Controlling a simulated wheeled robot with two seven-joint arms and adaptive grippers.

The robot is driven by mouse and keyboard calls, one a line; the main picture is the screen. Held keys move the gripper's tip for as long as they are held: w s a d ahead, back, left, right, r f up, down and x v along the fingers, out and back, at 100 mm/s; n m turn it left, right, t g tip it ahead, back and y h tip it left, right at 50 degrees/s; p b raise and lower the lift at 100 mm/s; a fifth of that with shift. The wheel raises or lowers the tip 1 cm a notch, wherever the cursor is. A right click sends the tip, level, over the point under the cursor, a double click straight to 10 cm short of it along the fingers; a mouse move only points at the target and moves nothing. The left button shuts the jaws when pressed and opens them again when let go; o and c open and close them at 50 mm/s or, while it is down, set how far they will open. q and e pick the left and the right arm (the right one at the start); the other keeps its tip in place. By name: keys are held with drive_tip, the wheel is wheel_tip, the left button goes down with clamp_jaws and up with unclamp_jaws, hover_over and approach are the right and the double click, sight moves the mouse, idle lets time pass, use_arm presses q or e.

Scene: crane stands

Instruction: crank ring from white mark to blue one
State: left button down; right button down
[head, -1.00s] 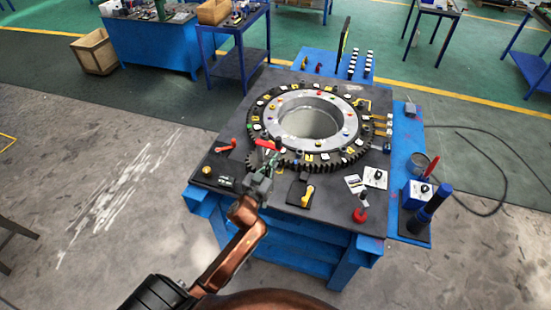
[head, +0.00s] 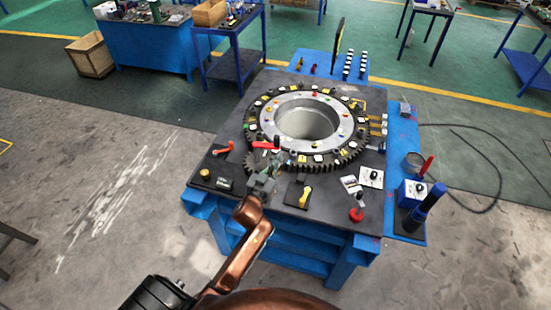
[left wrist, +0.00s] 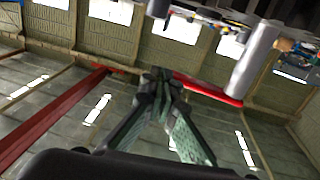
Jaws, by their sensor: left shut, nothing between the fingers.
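The toothed black ring (head: 357,157) with a pale metal inner ring (head: 275,119) lies flat on the stand's dark top. White, yellow and other coloured marks sit around it; I cannot tell which white or blue mark counts. A red crank arm (head: 263,144) is at the ring's front left edge. In the left wrist view the red arm (left wrist: 212,92) joins a grey cylinder (left wrist: 252,62). My left gripper (head: 272,162) is just in front of the red arm, shut and empty. Its fingertips (left wrist: 160,76) meet beside the arm's end; contact is unclear. My right gripper is out of view.
A red lever (head: 223,148), a yellow handle (head: 304,197) and a red knob (head: 356,214) stand on the stand's front part. A blue side shelf (head: 405,140) carries a dark blue cylinder (head: 425,207). Open floor lies to the left.

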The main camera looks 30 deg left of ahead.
use_arm(q)
drive_tip(key=s+d, duration=0.4)
drive_tip(key=s, duration=0.8)
drive_tip(key=shift+d+r, duration=0.15)
drive_tip(key=shift+d, duration=0.25)
